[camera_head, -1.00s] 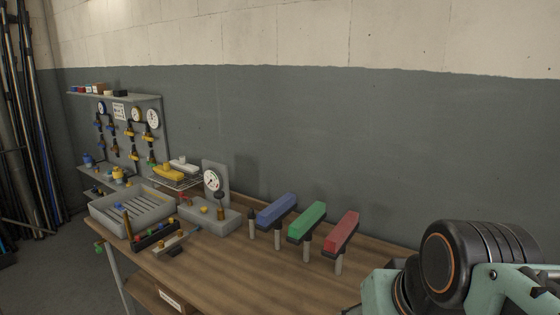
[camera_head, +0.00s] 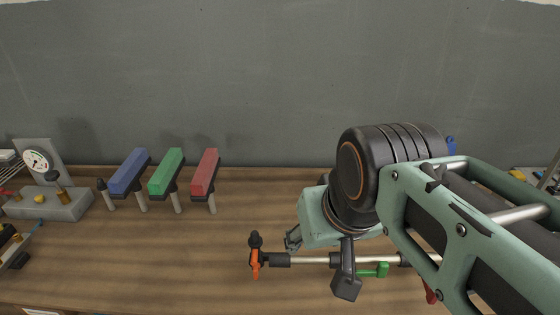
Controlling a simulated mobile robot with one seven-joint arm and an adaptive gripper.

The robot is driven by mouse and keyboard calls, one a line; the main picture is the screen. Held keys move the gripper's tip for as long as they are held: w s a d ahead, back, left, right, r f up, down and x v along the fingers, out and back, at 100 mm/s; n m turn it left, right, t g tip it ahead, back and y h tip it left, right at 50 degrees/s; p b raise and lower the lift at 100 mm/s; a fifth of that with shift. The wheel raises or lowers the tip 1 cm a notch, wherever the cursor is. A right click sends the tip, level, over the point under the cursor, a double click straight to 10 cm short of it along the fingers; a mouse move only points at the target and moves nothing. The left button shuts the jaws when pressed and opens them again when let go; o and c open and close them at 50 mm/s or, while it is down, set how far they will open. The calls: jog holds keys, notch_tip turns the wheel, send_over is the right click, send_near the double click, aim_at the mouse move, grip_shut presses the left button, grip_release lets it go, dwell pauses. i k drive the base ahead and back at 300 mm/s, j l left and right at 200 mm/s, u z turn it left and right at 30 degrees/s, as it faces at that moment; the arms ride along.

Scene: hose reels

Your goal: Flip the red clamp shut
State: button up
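A small red piece (camera_head: 432,295), perhaps the red clamp, shows low at right, below the pipe and partly hidden by my arm. A red block (camera_head: 205,173) also stands on a post at the back of the bench, right of a green block (camera_head: 167,173) and a blue block (camera_head: 130,172). I cannot tell which red thing is the clamp, nor whether it is open. My gripper (camera_head: 296,238) is only partly in view below my wrist, above the pipe and left of the red piece. Its fingers are mostly hidden, so its opening is unclear.
A metal pipe (camera_head: 315,260) crosses the front of the wooden bench (camera_head: 180,245). An orange handle (camera_head: 255,263) and a green handle (camera_head: 374,270) are on it. A gauge unit (camera_head: 48,203) stands at left. The bench middle is clear.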

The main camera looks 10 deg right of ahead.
aim_at(432, 299)
jog(key=k+l+z, duration=0.1)
jog(key=l+z, duration=0.6)
jog(key=z, duration=0.2)
jog(key=k+j+z, duration=0.1)
jog(key=k, duration=0.2)
jog(key=i+j, duration=0.15)
